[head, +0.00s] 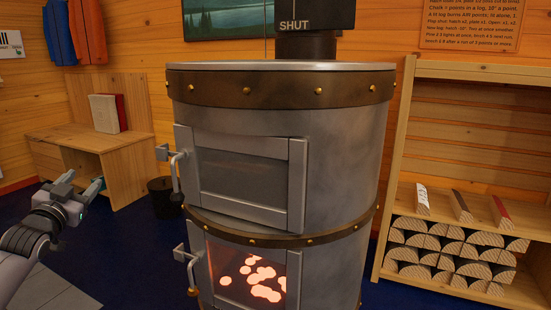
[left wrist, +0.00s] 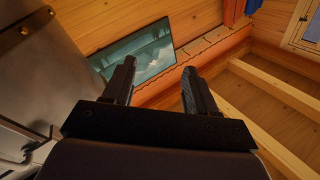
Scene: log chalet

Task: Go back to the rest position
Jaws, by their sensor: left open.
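My left gripper (head: 82,190) is at the left of the head view, in front of the wooden desk and to the left of the stove. Its two fingers are apart with nothing between them; they also show in the left wrist view (left wrist: 160,85), pointing up toward the wall and a picture. The large metal stove (head: 285,120) stands in the middle, clear of the gripper. Its upper hatch (head: 245,182) and lower glass door (head: 255,275) both appear closed, and glowing embers show behind the glass. My right gripper is in neither view.
A wooden shelf (head: 400,160) at right holds stacked split logs (head: 440,252) and several single logs above them. A dark bin (head: 163,197) sits beside the stove. Blue floor (head: 120,250) is open at lower left.

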